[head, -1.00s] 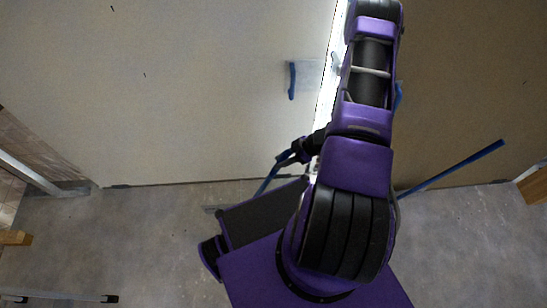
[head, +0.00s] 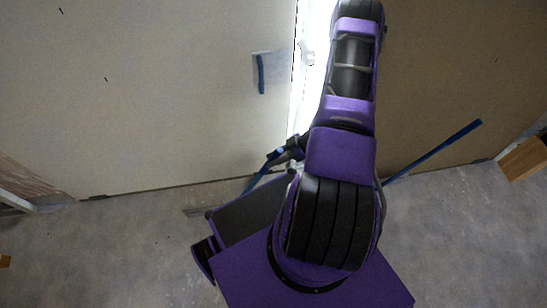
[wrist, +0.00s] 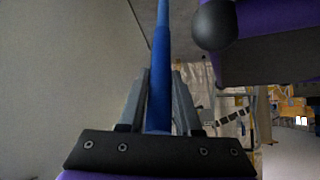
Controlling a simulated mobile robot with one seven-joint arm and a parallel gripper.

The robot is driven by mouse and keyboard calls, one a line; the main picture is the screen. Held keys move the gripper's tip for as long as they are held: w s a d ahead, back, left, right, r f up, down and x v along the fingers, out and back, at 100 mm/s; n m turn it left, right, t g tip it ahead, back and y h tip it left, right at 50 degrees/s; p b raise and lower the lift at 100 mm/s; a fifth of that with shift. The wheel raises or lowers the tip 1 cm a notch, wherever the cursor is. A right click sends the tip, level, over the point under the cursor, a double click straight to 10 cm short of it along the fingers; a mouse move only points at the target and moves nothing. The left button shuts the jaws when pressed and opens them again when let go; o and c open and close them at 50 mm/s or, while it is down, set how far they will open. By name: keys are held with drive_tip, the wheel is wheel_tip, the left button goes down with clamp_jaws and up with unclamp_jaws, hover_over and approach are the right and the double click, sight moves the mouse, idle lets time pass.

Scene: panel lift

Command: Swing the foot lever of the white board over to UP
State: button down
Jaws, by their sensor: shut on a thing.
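The white board (head: 170,100) stands upright on the left in the head view and fills the left of the wrist view. Its blue foot lever (head: 256,180) slants low near its right bottom edge. My gripper (head: 284,153) is at the lever's upper end, partly hidden by my arm. In the wrist view the lever (wrist: 160,75) runs between the two fingers, and the gripper (wrist: 159,100) is shut on it. The lever's far end and any UP mark are not readable here.
A brown board (head: 450,70) stands to the right past a bright gap, with another blue lever (head: 435,152) slanting out from its foot. A blue handle (head: 261,75) is on the white board. A wooden block (head: 522,158) lies at the right.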

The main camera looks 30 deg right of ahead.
drive_tip(key=shift+s+d+f, duration=0.15)
drive_tip(key=shift+d+f, duration=0.1)
drive_tip(key=shift+d, duration=0.2)
drive_tip(key=c, duration=0.8)
unclamp_jaws()
drive_tip(key=shift+c, duration=0.2)
drive_tip(key=shift+o, duration=1.2)
drive_tip(key=shift+a+r, duration=0.1)
drive_tip(key=shift+r, duration=0.1)
drive_tip(key=p+v, duration=0.2)
drive_tip(key=v, duration=1.5)
drive_tip(key=shift+r, duration=0.15)
